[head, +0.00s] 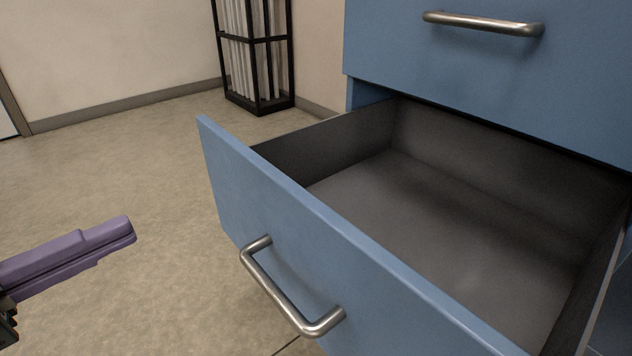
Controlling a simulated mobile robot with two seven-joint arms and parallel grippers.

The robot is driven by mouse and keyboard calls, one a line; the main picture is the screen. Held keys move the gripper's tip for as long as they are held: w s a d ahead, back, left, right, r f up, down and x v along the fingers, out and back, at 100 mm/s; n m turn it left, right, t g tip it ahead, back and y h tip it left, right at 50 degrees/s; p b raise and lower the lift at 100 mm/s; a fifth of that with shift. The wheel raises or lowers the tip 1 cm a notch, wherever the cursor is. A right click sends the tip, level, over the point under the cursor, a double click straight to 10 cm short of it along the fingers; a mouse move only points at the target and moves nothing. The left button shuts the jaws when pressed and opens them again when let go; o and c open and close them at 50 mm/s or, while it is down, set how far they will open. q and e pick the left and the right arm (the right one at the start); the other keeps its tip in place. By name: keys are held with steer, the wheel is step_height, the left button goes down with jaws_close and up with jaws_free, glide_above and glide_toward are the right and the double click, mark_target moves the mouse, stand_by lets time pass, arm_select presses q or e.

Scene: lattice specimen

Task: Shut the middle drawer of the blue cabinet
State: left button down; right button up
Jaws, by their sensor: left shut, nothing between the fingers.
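The blue cabinet (420,60) stands at the right of the head view. A drawer (225,185) below its upper front is pulled far out, and its grey inside is empty. I cannot tell from this view alone whether it is the middle one. Its metal bar handle (285,295) is on the blue front panel. The drawer above is shut and has a similar handle (482,23). My left gripper (130,230), with purple fingers, is at the lower left, shut and empty. It is apart from the drawer front, to its left. My right gripper is not in view.
A black-framed rack (253,62) holding pale upright pieces stands by the back wall. The floor (120,170) between my left gripper and the wall is clear. A door edge (10,115) shows at the far left.

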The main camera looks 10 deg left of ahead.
arm_select(q)
steer(key=f, duration=0.1)
steer(key=m+h+b, duration=0.1)
steer(key=b, duration=0.4)
glide_toward(272, 183)
steer(key=shift+g, duration=0.3)
steer(key=x, duration=0.5)
steer(key=shift+w+d+r, duration=0.15)
steer(key=shift+w+d, duration=0.05)
steer(key=shift+w, duration=0.15)
steer(key=shift+w+d, duration=0.35)
steer(key=shift+w, duration=0.05)
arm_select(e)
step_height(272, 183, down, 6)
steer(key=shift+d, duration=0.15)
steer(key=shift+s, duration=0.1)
